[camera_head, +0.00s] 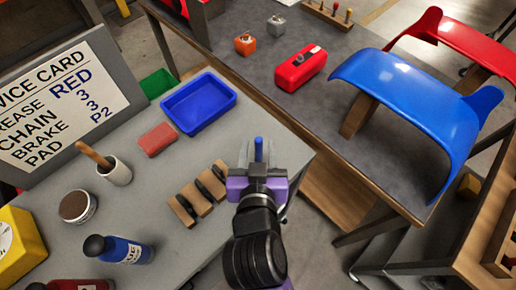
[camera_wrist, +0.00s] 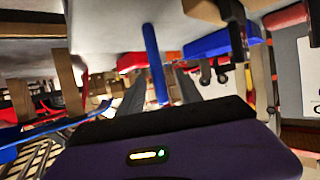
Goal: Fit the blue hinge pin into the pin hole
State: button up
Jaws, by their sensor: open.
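The blue hinge pin (camera_head: 259,147) shows as a short slim rod between the fingers of my gripper (camera_head: 257,155), near the right corner of the grey table. In the wrist view the pin (camera_wrist: 152,62) is a long blue rod running between the two dark fingers (camera_wrist: 157,92). The fingers are open, with a visible gap on each side of the pin. In the head view the gripper hides what lies under the pin. I cannot make out the pin hole in either view.
Brown-and-black brake pads (camera_head: 201,196) lie just left of my gripper. A blue tray (camera_head: 231,92), a red block (camera_head: 157,139) and a mug (camera_head: 116,173) stand farther left. A dark bench (camera_head: 330,105) with a red case (camera_head: 300,69) and a blue fairing (camera_head: 405,95) lies beyond.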

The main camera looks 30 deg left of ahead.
jog(key=x, duration=0.4)
jog(key=shift+w+a+p, duration=0.1)
jog(key=shift+w+p, duration=0.2)
jog(key=shift+p, duration=0.05)
grip_shut()
